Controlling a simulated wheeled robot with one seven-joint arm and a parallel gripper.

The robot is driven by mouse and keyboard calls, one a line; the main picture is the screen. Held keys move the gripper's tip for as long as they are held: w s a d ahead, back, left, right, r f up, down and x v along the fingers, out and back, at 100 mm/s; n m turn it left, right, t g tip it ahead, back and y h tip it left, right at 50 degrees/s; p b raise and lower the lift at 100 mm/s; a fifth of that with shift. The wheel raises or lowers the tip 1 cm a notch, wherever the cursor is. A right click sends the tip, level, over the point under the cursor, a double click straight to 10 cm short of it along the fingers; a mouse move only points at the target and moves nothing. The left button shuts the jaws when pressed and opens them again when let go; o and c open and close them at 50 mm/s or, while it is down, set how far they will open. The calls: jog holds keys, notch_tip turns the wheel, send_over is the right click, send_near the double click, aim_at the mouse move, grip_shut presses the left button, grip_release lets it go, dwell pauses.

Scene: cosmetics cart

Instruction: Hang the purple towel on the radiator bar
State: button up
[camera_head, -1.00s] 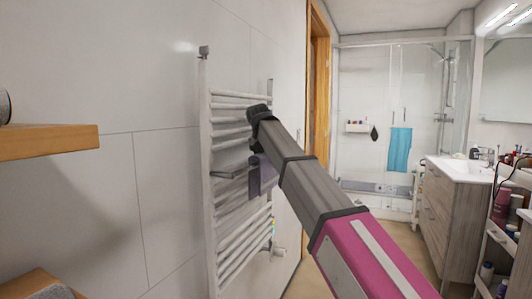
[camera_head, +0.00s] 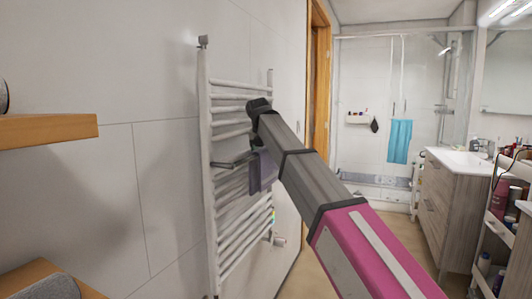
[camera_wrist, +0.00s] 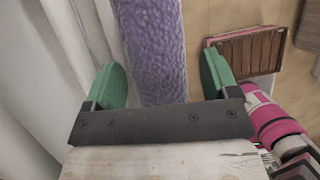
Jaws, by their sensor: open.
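The purple towel (camera_head: 262,172) hangs down in front of the white radiator (camera_head: 206,170), beside my arm in the head view. What its upper end rests on is hidden by my arm. In the wrist view the towel (camera_wrist: 152,50) is a lilac, fluffy strip passing between the two green fingers of my gripper (camera_wrist: 161,72). The fingers are open, with a gap visible on each side of the towel. In the head view the fingers cannot be made out clearly.
A wooden shelf (camera_head: 45,130) juts from the wall at left. A washbasin cabinet (camera_head: 455,200) and a cart with bottles (camera_head: 495,235) stand at right. A blue towel (camera_head: 399,141) hangs on the shower at the back. The wrist view shows a brown slatted object (camera_wrist: 245,52).

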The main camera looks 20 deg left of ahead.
jog(key=v, duration=1)
jog(key=shift+s+r, duration=0.1)
jog(key=shift+r, duration=0.25)
jog(key=shift+s, duration=0.1)
